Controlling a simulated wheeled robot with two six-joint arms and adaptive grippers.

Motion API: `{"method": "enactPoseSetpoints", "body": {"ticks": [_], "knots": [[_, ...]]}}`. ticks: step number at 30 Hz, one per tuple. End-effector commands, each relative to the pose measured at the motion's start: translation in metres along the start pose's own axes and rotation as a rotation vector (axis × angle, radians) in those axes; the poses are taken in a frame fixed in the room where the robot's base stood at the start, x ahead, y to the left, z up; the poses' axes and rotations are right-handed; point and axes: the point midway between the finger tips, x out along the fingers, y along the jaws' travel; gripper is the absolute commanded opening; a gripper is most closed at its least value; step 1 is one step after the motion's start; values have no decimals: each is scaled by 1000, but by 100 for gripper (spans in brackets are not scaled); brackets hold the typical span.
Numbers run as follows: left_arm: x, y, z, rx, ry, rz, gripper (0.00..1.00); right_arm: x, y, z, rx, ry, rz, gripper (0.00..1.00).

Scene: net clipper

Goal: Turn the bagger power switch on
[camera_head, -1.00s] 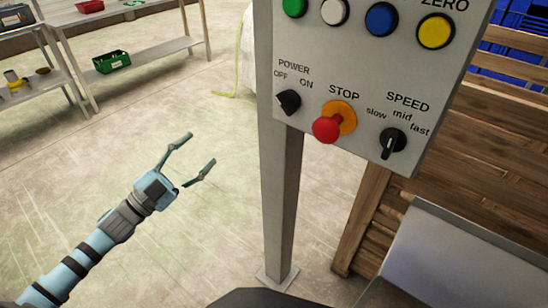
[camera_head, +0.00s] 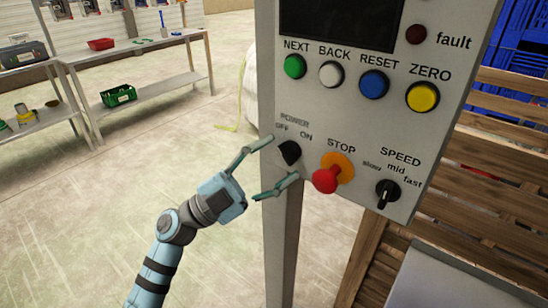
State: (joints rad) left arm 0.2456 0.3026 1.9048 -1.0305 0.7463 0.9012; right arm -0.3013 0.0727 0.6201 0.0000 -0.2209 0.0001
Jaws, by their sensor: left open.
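The power switch (camera_head: 289,152) is a black rotary knob on the left side of the grey control panel (camera_head: 345,110), under the labels POWER, OFF and ON. Its exact pointer direction is hard to tell. My left gripper (camera_head: 272,163) is open, its two fingers pointing at the panel's left edge. In the picture one fingertip is just above and left of the knob and the other just below it. Whether it touches the knob I cannot tell. My right gripper is not in view.
Right of the knob are a red stop button (camera_head: 325,180) on an orange base and a black speed knob (camera_head: 388,194). Several coloured buttons and a dark screen (camera_head: 340,22) are above. A grey post (camera_head: 284,245) supports the panel. Shelves (camera_head: 140,50) stand at the back left.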

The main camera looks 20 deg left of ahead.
Motion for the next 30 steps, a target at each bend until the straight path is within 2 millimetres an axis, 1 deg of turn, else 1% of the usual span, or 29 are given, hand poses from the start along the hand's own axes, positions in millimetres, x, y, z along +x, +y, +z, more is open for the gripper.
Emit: {"method": "enactPoseSetpoints", "body": {"ticks": [5,6,11,12,14,15,23,26,30], "knots": [[0,0,0,0,-1,1,55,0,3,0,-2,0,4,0],[0,0,0,0,-1,1,52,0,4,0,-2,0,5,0],[-1,0,0,0,-1,1,26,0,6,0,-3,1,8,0],[-1,0,0,0,-1,1,20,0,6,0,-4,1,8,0],[-1,0,0,0,-1,1,10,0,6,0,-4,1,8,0],[-1,0,0,0,-1,1,7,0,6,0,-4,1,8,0],[0,-1,0,16,-3,19,7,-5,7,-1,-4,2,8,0],[0,-2,0,39,-3,42,7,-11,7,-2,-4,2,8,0],[1,-5,-1,91,-4,94,7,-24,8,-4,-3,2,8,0]]}}
